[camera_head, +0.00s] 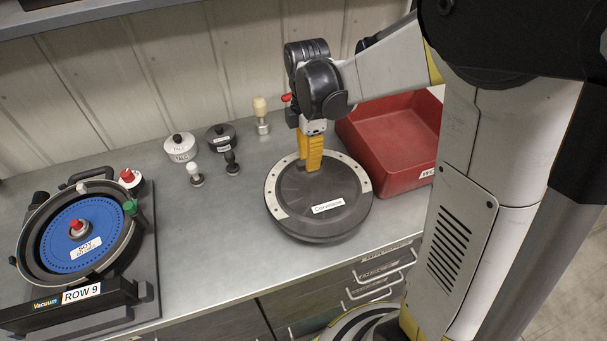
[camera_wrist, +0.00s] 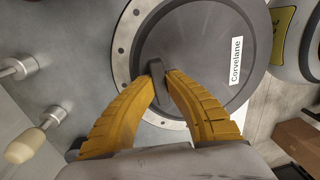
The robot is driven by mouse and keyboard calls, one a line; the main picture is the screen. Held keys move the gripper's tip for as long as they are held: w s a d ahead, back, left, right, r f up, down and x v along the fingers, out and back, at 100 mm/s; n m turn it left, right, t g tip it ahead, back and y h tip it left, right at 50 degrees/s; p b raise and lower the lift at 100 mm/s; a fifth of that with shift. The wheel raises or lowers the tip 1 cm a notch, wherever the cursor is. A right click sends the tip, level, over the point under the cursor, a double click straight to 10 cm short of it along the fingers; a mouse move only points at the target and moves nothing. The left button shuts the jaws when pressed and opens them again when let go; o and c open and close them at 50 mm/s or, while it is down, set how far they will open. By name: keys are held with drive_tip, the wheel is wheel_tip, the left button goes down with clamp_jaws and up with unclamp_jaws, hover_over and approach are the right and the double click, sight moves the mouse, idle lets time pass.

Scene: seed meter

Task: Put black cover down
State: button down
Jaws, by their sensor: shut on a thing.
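The black cover (camera_head: 318,220) is a round dark disc with a white "Corvelane" label, over the bench (camera_head: 225,222) in front of the red bin. A pale ring with holes shows along its left and upper edge.
A seed meter (camera_head: 82,235) with a blue disc stands at the left. A red bin (camera_head: 395,140) stands behind and right of the cover. A talc pot (camera_head: 181,148), a black pot (camera_head: 221,137) and several small knobbed tools stand at the back. The bench between meter and cover is clear.

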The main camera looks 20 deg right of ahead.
wheel_tip(320, 180, down, 4)
drive_tip(key=shift+f+b, duration=0.25)
drive_tip(key=shift+b, duration=0.5)
drive_tip(key=shift+r, duration=0.1)
drive_tip(key=c, duration=1.5)
unclamp_jaws()
